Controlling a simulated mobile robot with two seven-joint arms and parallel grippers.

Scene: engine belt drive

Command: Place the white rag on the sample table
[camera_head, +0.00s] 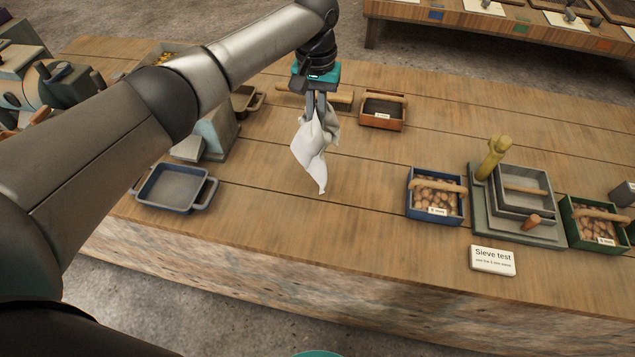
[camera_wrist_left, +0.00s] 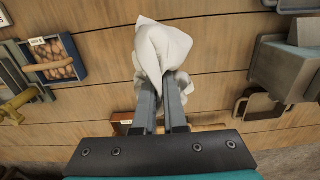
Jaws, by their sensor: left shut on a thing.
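My left gripper (camera_head: 316,108) points down over the middle of the long wooden table and is shut on the white rag (camera_head: 311,152). The rag hangs crumpled from the fingers, its lower corner tapering to a point. It appears to hang above the table, though the gap to the wood is hard to judge. In the left wrist view the rag (camera_wrist_left: 163,46) bulges out around the fingertips (camera_wrist_left: 163,88). The long wooden table (camera_head: 370,200) fills the middle of the head view; no label names it as the sample table. My right gripper is out of view.
A blue box (camera_head: 410,206) of brown lumps, a sieve stand (camera_head: 478,222), a green box (camera_head: 575,237) and a "Sieve test" card (camera_head: 493,261) stand at right. A grey tray (camera_head: 149,190) lies left. Another table (camera_head: 400,10) stands behind. Wood around the rag is clear.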

